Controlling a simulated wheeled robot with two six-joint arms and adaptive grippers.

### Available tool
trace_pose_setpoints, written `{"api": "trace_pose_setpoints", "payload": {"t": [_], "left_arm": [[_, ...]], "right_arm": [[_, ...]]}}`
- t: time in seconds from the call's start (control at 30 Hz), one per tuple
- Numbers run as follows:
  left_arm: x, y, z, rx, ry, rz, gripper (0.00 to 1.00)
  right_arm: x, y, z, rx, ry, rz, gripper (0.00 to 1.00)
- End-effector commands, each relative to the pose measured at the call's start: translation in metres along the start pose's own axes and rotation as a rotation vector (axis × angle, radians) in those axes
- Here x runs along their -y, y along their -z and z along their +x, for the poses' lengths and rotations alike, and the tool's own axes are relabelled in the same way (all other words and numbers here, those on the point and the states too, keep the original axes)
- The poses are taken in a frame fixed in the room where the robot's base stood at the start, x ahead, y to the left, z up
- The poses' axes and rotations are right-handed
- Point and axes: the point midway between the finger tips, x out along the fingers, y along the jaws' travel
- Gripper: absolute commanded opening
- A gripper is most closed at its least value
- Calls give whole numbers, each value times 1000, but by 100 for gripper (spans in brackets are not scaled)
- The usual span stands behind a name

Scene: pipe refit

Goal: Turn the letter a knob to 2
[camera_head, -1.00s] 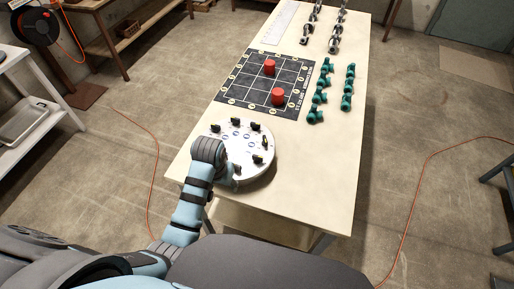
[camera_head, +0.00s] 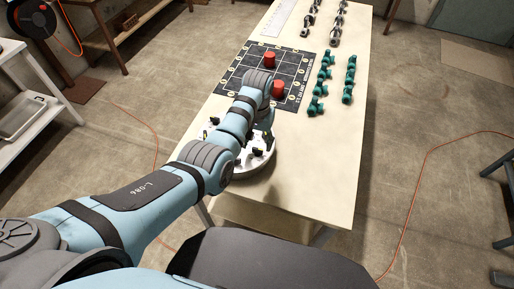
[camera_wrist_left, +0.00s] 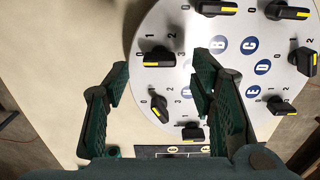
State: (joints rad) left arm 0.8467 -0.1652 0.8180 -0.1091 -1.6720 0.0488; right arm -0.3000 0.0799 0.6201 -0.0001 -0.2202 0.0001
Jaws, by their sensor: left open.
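The round white dial plate (camera_head: 258,167) lies on the near part of the table, partly hidden behind my left arm. In the left wrist view the plate (camera_wrist_left: 200,75) carries several black knobs with yellow marks, numbers and blue letter discs. My left gripper (camera_wrist_left: 160,84) is open above the plate's edge. Between its fingers, in the picture, are a knob pointing at an angle (camera_wrist_left: 160,108) and, farther up, another knob (camera_wrist_left: 159,57). A blue letter disc beside the right finger is partly covered, so I cannot tell which knob is letter a. My right gripper is out of view.
A black grid mat (camera_head: 236,73) with two red cylinders (camera_head: 269,59) lies beyond the plate. Green pipe fittings (camera_head: 348,85) and metal fittings (camera_head: 335,30) stand in rows to the right. The table's right front (camera_head: 320,180) is clear.

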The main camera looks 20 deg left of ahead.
Motion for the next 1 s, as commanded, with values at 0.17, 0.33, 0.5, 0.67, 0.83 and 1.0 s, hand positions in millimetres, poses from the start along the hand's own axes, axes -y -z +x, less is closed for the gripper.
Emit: {"api": "trace_pose_setpoints", "payload": {"t": [0.17, 0.33, 0.5, 0.67, 0.83, 1.0], "left_arm": [[0, 0, 30, 0, 0, 0, 51], [0, 0, 34, -1, 0, -1, 51], [0, 0, 33, -1, 0, -1, 48], [0, 0, 33, -1, 0, 0, 22], [0, 0, 32, -1, 0, 0, 3], [0, 0, 32, -1, 1, 11, 3]], "right_arm": [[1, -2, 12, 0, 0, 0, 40], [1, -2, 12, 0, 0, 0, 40], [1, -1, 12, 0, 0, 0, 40], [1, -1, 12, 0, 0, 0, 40], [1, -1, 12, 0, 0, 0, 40], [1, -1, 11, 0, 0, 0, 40]]}}
